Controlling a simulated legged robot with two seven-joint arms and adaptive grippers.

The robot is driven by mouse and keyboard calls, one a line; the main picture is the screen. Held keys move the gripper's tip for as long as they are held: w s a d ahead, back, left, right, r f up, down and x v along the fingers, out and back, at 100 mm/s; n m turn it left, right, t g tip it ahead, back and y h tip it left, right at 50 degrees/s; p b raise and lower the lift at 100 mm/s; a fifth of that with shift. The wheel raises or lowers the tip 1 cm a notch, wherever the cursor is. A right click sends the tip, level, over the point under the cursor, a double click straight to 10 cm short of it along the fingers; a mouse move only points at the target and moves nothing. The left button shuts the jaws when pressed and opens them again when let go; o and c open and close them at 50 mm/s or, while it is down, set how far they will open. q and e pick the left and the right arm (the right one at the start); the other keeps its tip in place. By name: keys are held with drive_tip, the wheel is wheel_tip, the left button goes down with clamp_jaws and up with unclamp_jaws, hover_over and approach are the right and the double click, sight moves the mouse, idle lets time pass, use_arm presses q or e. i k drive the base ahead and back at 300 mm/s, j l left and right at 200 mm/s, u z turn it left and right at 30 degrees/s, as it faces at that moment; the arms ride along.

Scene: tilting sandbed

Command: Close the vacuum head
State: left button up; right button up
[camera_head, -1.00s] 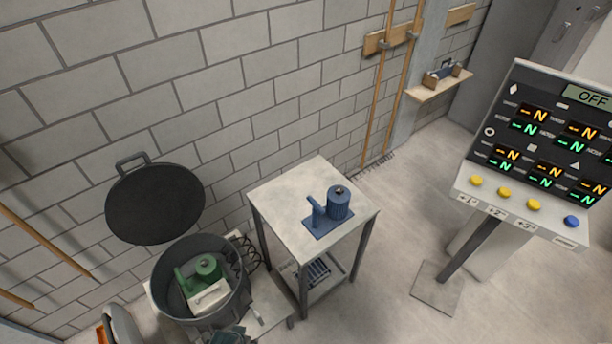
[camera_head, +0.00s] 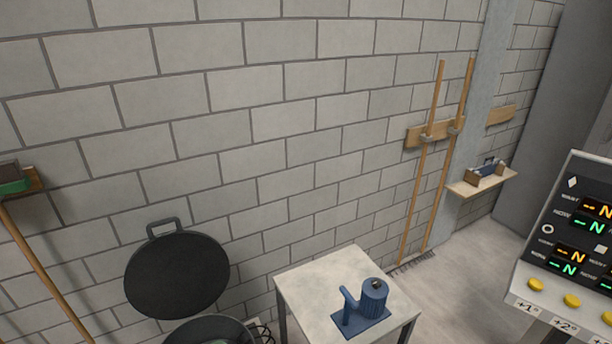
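The vacuum head looks to be the dark round pot (camera_head: 212,329) at the bottom edge, with a round black lid (camera_head: 178,275) standing raised behind it against the wall side. The lid has a handle (camera_head: 164,227) at its top and is tilted up, so the pot is open. Only the pot's upper rim shows; its inside is mostly cut off by the frame. Neither of my grippers shows in this view.
A small table (camera_head: 318,289) right of the pot carries a blue pump-like device (camera_head: 366,306). A control panel (camera_head: 580,240) stands at the right edge. Tools hang on the brick wall, and a small shelf (camera_head: 482,184) is at the back right. Bare floor lies between table and panel.

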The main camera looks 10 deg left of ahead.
sight(178, 273)
drive_tip(key=u, duration=1.4)
